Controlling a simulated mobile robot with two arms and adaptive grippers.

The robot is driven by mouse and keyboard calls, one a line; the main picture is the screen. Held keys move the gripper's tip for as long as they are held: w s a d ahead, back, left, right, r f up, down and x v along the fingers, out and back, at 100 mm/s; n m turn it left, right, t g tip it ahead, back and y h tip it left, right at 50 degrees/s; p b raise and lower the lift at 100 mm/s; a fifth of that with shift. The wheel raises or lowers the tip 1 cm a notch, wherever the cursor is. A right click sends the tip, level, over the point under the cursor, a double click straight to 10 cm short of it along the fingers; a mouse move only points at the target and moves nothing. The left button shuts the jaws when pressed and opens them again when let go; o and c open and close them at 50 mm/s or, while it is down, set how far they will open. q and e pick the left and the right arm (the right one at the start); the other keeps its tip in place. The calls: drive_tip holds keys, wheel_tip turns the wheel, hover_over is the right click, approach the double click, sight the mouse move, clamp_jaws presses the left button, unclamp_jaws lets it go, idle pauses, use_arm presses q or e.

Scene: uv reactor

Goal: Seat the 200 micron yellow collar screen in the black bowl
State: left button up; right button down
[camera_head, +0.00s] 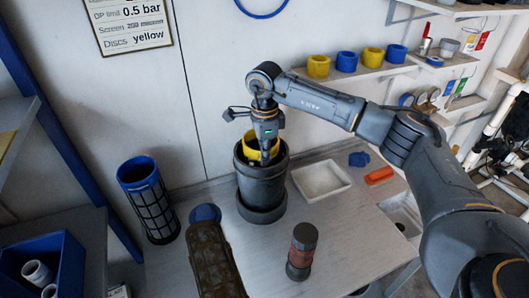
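The black bowl (262,187) stands upright on the bench, its open top facing up. The yellow collar (249,146) shows inside the bowl's mouth, around rim height; anything below it is hidden by the bowl wall. My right gripper (265,155) points down over the bowl, with its fingers at the collar. Its fingertips are partly hidden, and I cannot tell whether they grip the collar or how deep the screen sits. My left gripper is not in view.
A blue-collared mesh screen (147,208) stands left of the bowl. A brown fouled cylinder (213,262) and a red-banded dark cylinder (302,252) are in front. A white tray (321,180) lies right. Yellow and blue rings (346,62) line the shelf behind my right arm.

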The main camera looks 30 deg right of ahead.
drive_tip(key=shift+f, duration=0.25)
drive_tip(key=c, duration=1.8)
unclamp_jaws()
drive_tip(key=shift+r, duration=0.1)
wheel_tip(320, 180, up, 11)
drive_tip(key=b, duration=0.3)
drive_tip(key=shift+a+b, duration=0.1)
drive_tip(key=shift+b, duration=0.2)
drive_tip(key=shift+r, duration=0.6)
drive_tip(key=shift+s+f, duration=0.1)
